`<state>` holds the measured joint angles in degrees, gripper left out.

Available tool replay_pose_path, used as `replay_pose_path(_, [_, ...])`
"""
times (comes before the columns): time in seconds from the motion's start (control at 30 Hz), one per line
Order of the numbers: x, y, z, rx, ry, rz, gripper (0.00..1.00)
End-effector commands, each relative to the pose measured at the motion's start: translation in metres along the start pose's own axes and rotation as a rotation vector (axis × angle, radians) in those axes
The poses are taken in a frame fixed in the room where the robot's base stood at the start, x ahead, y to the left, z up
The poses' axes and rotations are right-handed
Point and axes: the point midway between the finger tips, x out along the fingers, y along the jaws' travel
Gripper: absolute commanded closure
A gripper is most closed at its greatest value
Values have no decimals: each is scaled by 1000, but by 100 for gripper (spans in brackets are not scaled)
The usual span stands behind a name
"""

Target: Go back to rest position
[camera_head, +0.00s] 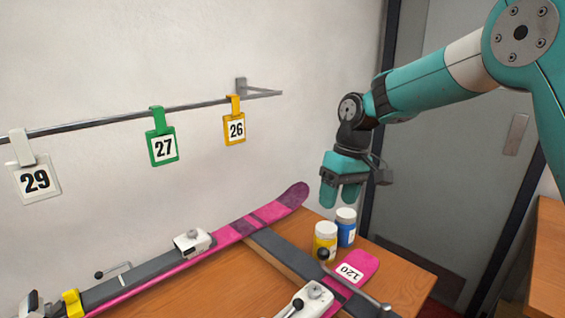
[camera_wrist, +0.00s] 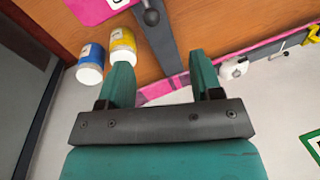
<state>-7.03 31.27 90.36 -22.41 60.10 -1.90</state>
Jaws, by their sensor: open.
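My gripper (camera_head: 341,196) is teal with dark mounts and hangs fingers-down in the air, above the back right of the bench. In the wrist view its two fingers (camera_wrist: 160,85) stand apart with nothing held between them. Below it in the head view are a yellow jar (camera_head: 325,240) and a blue jar (camera_head: 346,228), both with white lids, upright and side by side. The jars also show in the wrist view, the yellow one (camera_wrist: 124,44) beside a finger and the blue one (camera_wrist: 91,62) further left.
A pink ski (camera_head: 262,219) lies along the wooden bench (camera_head: 405,283), with a pink piece marked 120 (camera_head: 358,266) nearer. A wall rail (camera_head: 80,124) carries tags 29 (camera_head: 36,181), 27 (camera_head: 163,147) and 26 (camera_head: 235,128). A grey door (camera_head: 450,160) stands behind my arm.

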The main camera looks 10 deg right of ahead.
Motion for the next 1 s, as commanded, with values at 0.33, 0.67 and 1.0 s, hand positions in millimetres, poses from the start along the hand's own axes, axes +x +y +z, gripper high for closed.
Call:
replay_pose_path(0.33, [-33,-119,148,-97,111,-60,41])
replay_pose_path(0.67, [-11,-167,248,-139,167,-108,41])
replay_pose_path(1.0, [-9,-168,252,-140,168,-111,41])
